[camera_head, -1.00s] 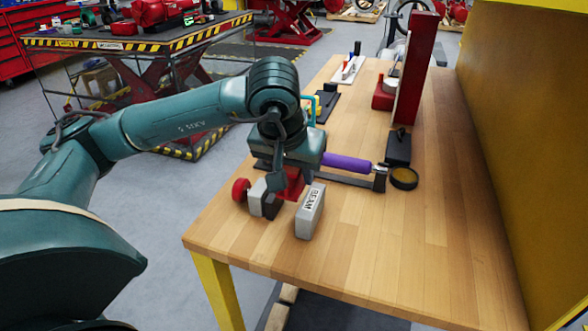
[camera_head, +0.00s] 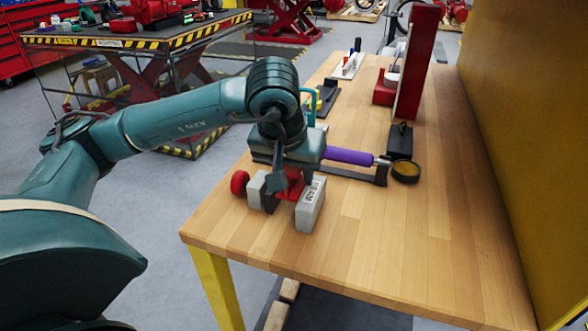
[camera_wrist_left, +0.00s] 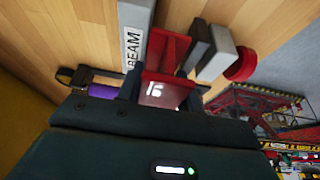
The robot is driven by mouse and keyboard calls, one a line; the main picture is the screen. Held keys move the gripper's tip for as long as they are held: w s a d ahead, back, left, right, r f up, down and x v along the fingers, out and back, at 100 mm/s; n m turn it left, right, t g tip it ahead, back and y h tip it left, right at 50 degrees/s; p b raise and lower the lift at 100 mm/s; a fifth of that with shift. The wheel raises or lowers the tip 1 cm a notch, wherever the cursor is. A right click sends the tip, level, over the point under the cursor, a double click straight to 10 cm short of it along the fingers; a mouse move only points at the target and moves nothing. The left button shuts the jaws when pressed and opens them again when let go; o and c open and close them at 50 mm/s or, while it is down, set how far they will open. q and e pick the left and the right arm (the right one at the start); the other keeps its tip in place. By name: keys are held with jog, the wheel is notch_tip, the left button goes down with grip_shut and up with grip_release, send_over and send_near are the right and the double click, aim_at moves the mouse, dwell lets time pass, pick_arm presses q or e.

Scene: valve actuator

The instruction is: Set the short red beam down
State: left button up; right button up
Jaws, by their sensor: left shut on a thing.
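The short red beam (camera_head: 294,184) is at my left gripper (camera_head: 287,183), low over the left part of the wooden workbench. It also shows in the left wrist view (camera_wrist_left: 170,52), directly in front of the gripper body. The gripper is shut on it; its fingertips are partly hidden. A grey block marked BEAM (camera_head: 310,205) stands just right of the red beam, and a smaller grey block (camera_head: 256,190) with a dark face is on its left. I cannot tell whether the beam touches the blocks or the bench. My right gripper is not in view.
The wooden workbench (camera_head: 370,245) is clear at the front and right. A purple cylinder (camera_head: 349,156), a dark bar and a black ring (camera_head: 405,171) lie behind the gripper. A tall red column (camera_head: 418,65) stands farther back. A red knob (camera_head: 239,183) is near the left edge.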

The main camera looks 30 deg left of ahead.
pick_arm(q)
jog(key=shift+f, duration=0.15)
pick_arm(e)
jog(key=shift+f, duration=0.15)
pick_arm(q)
jog(key=o, duration=0.9)
jog(key=shift+c, duration=0.2)
jog(key=o, duration=0.5)
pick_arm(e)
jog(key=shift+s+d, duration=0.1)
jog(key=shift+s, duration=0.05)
pick_arm(q)
jog(key=p+v, duration=0.1)
jog(key=v, duration=1.2)
jog(key=shift+s, duration=0.1)
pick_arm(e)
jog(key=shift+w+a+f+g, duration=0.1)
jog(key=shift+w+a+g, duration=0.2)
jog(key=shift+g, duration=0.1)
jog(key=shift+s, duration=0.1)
